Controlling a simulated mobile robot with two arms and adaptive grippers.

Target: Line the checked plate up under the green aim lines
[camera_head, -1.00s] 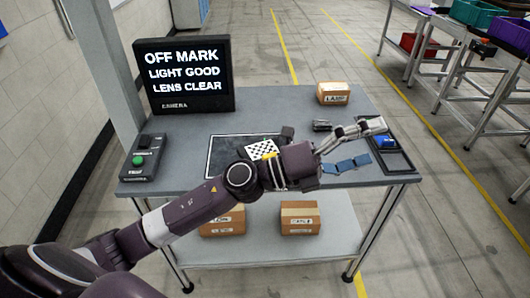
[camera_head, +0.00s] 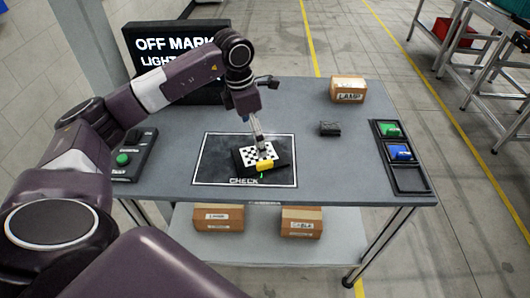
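The checked plate (camera_head: 258,153) is a small black-and-white checkered board with a yellow part (camera_head: 265,166) at its front edge. It lies inside the white-outlined dark mat marked CHECK (camera_head: 212,165), slightly tilted to the outline. A small green mark (camera_head: 262,176) shows just in front of the plate; other aim lines cannot be made out. My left gripper (camera_head: 259,143) points down at the plate's back part, its fingers close together; whether they grip it is unclear. The screen (camera_head: 150,45) reads OFF MARK, its right part hidden by my arm. My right gripper is not in view.
A button box with a green button (camera_head: 122,159) stands at the left. At the right are a tray (camera_head: 409,180) with green and blue items, a small dark object (camera_head: 330,129) and a LAMP carton (camera_head: 348,90). Cartons stand on the lower shelf.

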